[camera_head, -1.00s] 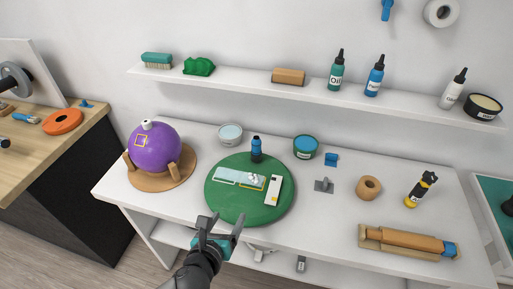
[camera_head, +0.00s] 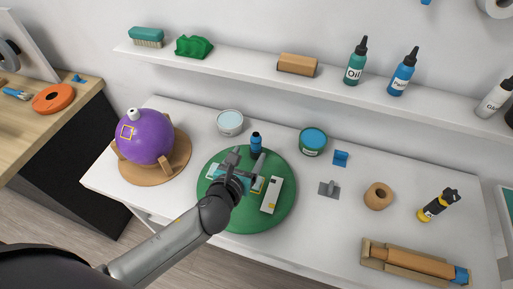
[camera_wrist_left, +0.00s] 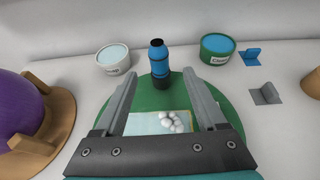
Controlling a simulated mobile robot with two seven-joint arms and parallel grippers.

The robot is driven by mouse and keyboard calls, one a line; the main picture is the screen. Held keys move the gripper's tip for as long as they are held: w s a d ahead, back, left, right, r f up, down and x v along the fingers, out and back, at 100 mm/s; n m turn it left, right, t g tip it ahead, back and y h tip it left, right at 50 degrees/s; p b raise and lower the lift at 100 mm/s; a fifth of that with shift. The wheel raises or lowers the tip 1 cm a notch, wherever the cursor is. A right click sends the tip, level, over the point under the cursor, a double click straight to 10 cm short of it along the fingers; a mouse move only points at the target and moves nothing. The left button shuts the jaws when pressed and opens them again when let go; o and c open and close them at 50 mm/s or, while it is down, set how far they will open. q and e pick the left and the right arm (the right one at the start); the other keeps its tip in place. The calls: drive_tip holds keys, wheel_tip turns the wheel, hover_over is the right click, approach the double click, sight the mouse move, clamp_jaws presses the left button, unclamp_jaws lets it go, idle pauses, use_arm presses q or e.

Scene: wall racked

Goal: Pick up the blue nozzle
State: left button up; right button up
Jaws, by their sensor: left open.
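The blue nozzle (camera_head: 256,144), a small upright blue piece with a dark top and dark base, stands at the far edge of the green round board (camera_head: 282,208). In the left wrist view the nozzle (camera_wrist_left: 159,60) is straight ahead, between and beyond the fingertips. My left gripper (camera_head: 246,160) is open and empty above the board, just on the near side of the nozzle, apart from it. In the left wrist view the open left gripper (camera_wrist_left: 160,82) frames the board's middle. My right gripper is not in view.
A white tub (camera_head: 230,123) and a green tub (camera_head: 312,142) flank the nozzle. A purple ball (camera_head: 146,140) sits in a wooden stand at left. A card with white bits (camera_wrist_left: 165,122) and a white block (camera_head: 271,194) lie on the board. A shelf (camera_head: 225,64) runs behind.

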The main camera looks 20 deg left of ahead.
sight(255, 144)
use_arm(q)
drive_tip(key=x, duration=0.4)
drive_tip(key=shift+w+f, duration=0.1)
drive_tip(key=shift+w, duration=0.05)
drive_tip(key=shift+w+f+b, duration=0.2)
drive_tip(key=shift+w+b, duration=0.15)
drive_tip(key=shift+w, duration=0.35)
drive_tip(key=shift+b+x, duration=0.35)
drive_tip(key=shift+x, duration=2.15)
drive_tip(key=shift+w+r, duration=0.1)
drive_tip(key=shift+r, duration=0.1)
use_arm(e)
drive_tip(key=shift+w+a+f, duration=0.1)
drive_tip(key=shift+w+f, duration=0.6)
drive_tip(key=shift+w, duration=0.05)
use_arm(q)
clamp_jaws()
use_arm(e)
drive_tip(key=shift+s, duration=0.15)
